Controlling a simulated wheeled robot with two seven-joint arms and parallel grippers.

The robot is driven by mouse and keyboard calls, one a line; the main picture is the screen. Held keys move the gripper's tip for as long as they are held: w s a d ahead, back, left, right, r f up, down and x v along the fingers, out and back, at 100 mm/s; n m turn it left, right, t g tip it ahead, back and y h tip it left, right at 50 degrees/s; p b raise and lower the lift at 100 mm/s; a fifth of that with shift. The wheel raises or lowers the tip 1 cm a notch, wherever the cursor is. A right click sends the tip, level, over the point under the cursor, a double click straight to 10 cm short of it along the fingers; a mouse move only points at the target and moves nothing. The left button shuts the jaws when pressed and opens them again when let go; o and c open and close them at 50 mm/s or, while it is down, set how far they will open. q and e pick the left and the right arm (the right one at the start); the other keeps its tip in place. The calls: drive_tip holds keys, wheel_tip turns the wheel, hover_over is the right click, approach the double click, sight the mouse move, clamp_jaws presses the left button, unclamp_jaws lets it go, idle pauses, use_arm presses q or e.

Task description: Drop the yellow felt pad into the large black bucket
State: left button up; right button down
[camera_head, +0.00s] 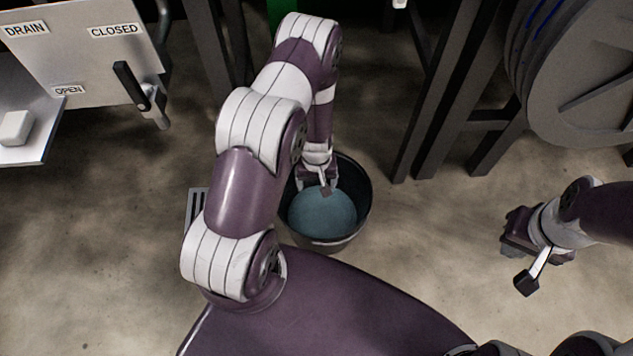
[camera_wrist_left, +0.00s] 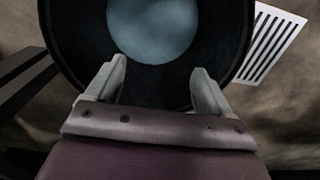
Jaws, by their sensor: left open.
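The large black bucket (camera_head: 362,192) stands on the floor in the middle of the head view, with a bluish, liquid-like surface (camera_head: 322,215) inside. My left gripper (camera_head: 323,187) points down over the bucket's mouth. In the left wrist view its two fingers (camera_wrist_left: 159,75) are spread apart with nothing between them, and the bucket's dark wall (camera_wrist_left: 82,35) shows beyond them. I see no yellow felt pad in either view. My right gripper (camera_head: 528,258) is at the right of the head view, away from the bucket; I cannot tell its opening.
A floor drain grate (camera_head: 196,205) lies left of the bucket, partly behind my left arm; it also shows in the left wrist view (camera_wrist_left: 270,45). Dark metal legs (camera_head: 432,130) and a large grey reel (camera_head: 590,80) stand at the right. A labelled panel with a lever (camera_head: 135,88) is upper left.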

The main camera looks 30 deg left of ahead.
use_arm(q)
wheel_tip(320, 180, up, 9)
drive_tip(key=p, duration=0.5)
drive_tip(key=shift+r, duration=0.2)
use_arm(e)
wheel_tip(320, 180, up, 7)
drive_tip(key=shift+r, duration=0.1)
